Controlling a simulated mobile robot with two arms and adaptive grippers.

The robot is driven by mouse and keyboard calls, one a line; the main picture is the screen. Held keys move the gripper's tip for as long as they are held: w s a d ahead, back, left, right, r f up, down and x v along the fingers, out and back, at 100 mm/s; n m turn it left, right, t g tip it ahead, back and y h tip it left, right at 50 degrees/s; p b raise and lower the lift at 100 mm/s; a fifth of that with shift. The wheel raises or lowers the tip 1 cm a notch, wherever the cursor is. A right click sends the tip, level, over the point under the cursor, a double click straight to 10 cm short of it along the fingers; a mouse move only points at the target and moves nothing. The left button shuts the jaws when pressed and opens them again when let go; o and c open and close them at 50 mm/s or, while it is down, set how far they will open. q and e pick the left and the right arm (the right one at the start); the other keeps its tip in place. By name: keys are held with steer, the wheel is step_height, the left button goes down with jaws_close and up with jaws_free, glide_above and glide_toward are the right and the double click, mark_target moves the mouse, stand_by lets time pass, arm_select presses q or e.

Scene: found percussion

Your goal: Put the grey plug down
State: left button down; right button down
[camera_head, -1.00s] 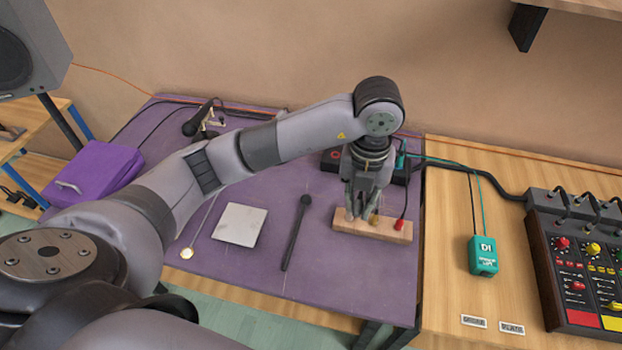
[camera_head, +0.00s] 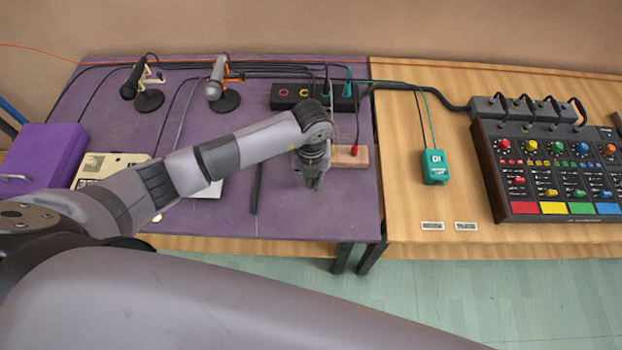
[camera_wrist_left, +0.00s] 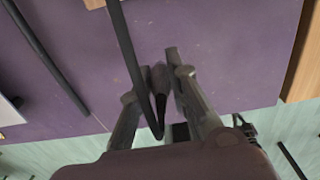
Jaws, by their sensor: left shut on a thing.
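My left gripper (camera_head: 313,183) is over the front part of the purple table (camera_head: 220,222), just left of and in front of the wooden block (camera_head: 358,155). In the left wrist view my left gripper (camera_wrist_left: 155,80) is shut on the dark grey plug (camera_wrist_left: 159,84), held between the fingertips. A black cable (camera_wrist_left: 122,38) runs down past the plug and loops back at its lower end. In the head view the plug is hidden or too small to make out. The gap between plug and table cannot be judged. My right gripper is not in view.
A red plug (camera_head: 354,149) stands at the wooden block. A black stick (camera_head: 255,193) lies left of my gripper. A black socket box (camera_head: 292,93) and two microphones on stands are at the back. A green DI box (camera_head: 434,166) and mixer (camera_head: 540,165) are right.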

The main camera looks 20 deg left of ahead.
arm_select(q)
steer(key=shift+f, duration=1)
steer(key=shift+f, duration=0.15)
steer(key=c, duration=1.5)
jaws_free()
steer(key=shift+c, duration=0.2)
